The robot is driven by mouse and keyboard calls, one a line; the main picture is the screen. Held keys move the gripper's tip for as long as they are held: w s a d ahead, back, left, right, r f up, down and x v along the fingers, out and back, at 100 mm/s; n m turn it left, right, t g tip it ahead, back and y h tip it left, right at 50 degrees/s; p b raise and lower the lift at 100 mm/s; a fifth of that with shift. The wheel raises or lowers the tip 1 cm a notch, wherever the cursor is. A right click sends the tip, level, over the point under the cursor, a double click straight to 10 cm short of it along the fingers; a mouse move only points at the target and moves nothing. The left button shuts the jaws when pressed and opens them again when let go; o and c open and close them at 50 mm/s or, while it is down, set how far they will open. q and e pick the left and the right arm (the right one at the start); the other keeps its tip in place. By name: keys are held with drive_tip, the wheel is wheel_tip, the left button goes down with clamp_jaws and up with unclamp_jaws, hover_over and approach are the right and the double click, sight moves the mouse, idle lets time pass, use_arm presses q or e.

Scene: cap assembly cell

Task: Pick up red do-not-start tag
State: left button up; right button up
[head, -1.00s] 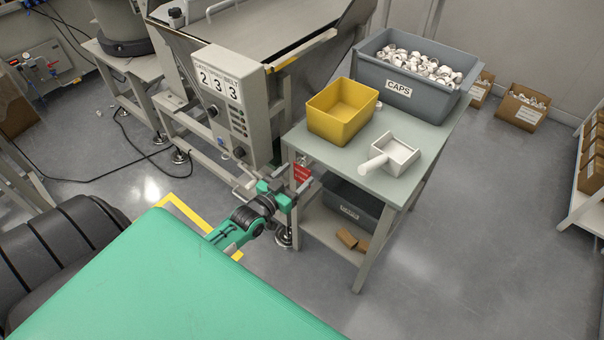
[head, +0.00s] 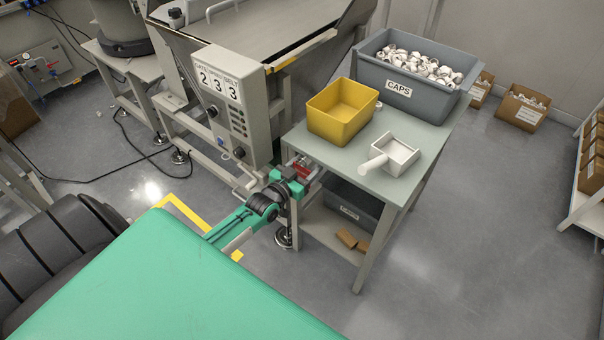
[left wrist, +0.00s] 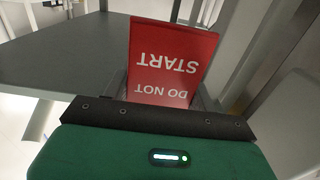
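The red do-not-start tag (left wrist: 172,62) stands straight ahead of the palm in the left wrist view, its white lettering upside down. In the head view only a small red part of the tag (head: 304,171) shows at the near left corner of the work table, partly hidden by my left gripper (head: 306,167). The gripper's grey fingers look apart, with the tag between or just beyond them. I cannot see the fingers touch it. My right gripper is not in view.
The work table (head: 350,165) carries a yellow bin (head: 335,125), a white scoop (head: 398,152) and a grey caps bin (head: 430,100). A machine with a control panel (head: 225,110) stands close to the left of the gripper. Open floor lies to the right.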

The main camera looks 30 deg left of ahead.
use_arm(q)
drive_tip(key=shift+c, duration=0.6)
drive_tip(key=shift+r, duration=0.6)
drive_tip(key=shift+s+r, duration=0.15)
drive_tip(key=shift+s, duration=0.05)
drive_tip(key=s+a, duration=0.1)
drive_tip(key=s, duration=1.6)
drive_tip(key=shift+s+a, duration=0.2)
drive_tip(key=shift+s, duration=0.05)
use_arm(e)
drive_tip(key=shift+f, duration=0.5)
